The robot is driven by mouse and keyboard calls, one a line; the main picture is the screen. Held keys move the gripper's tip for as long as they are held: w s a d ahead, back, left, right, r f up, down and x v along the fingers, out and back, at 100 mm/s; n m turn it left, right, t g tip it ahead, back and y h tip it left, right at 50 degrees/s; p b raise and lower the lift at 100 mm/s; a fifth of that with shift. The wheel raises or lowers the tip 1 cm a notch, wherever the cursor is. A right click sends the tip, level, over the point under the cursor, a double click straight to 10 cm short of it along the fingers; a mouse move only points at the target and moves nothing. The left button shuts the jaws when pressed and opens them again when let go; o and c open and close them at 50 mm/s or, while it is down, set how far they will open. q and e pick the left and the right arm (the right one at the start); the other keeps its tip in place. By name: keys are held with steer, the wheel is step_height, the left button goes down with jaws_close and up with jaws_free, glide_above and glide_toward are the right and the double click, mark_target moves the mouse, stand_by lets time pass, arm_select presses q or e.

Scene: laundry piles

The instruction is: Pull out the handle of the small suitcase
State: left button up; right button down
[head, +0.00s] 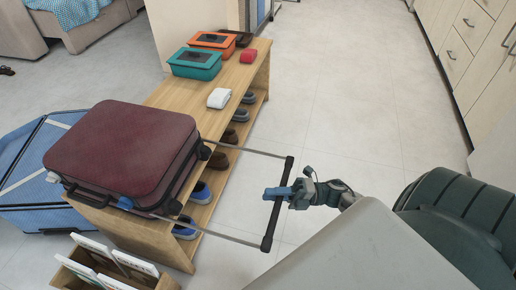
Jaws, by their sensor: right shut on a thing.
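A small dark red suitcase (125,148) lies flat on a wooden shoe bench. Its pull handle (267,236) extends to the right past the bench edge, with two thin metal rods and a black crossbar. My right gripper (276,193) is shut on the middle of the black crossbar, clear of the bench. My left gripper is not in the head view.
The wooden bench (222,103) also carries a teal box (195,65), an orange box (214,41), a white item (218,98) and a red item (248,56). Shoes stand on its lower shelf. A blue suitcase (25,180) is at left. Floor right of the bench is clear.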

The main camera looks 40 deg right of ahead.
steer(key=shift+s+d, duration=0.15)
steer(key=shift+s, duration=0.05)
steer(key=c, duration=1.6)
jaws_free()
steer(key=o, duration=0.3)
steer(key=shift+s+d, duration=0.1)
steer(key=shift+d, duration=0.15)
